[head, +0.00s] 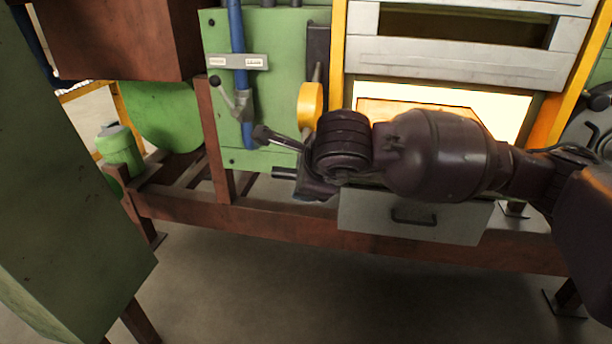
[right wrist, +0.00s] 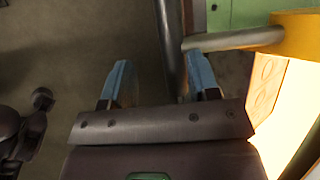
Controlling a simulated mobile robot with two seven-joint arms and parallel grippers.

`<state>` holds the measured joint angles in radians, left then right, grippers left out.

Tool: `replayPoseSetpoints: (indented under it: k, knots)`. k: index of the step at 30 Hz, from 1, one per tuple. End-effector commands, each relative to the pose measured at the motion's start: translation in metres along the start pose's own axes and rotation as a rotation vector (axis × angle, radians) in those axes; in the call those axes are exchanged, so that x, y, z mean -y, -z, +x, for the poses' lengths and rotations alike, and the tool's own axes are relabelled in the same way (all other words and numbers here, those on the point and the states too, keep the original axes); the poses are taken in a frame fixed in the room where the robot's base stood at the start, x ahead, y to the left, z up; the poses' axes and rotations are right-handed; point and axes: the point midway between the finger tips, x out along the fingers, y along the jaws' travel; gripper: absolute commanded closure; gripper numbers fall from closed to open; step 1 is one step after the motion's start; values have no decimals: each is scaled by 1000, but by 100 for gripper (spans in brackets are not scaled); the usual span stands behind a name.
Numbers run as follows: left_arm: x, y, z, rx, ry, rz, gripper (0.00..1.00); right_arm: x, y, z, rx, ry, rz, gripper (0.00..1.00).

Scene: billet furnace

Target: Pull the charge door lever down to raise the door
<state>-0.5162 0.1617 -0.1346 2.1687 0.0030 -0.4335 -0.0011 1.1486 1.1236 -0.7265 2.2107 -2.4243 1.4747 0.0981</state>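The charge door (head: 455,60) is a pale slatted panel between yellow posts in the head view. A bright glowing opening (head: 510,105) shows below it. A yellow hub (head: 310,105) sits left of the door; in the right wrist view a metal rod (right wrist: 235,40) runs from this yellow part to a dark round bar (right wrist: 170,40), apparently the lever's handle. The bar's free end shows in the head view (head: 283,173). My right gripper (right wrist: 160,82) is open around the bar, which lies close to the right-hand finger, clear of the left one. My own wrist hides part of the lever. My left gripper is out of view.
A green panel (head: 280,40) carries a blue pipe (head: 237,35) with a small ball-ended handle (head: 214,80). A pale drawer front (head: 450,215) with a dark handle and a red-brown beam (head: 250,215) lie below my right arm. The floor in front is clear.

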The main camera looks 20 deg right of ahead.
Motion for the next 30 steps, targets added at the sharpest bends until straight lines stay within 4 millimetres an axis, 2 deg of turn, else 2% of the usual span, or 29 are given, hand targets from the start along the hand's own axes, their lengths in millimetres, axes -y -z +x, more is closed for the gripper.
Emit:
replayPoseSetpoints:
  k: [1,9,15,21,30]
  knots:
    - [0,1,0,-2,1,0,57,-6,8,0,-27,-15,3,49]
    - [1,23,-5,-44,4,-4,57,-3,2,-62,-5,2,0,49]
    - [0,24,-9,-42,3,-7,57,-2,-1,-94,4,11,0,49]
    - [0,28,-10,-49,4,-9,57,-2,-2,-109,8,13,0,49]
    - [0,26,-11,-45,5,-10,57,-2,-2,-111,9,13,0,49]
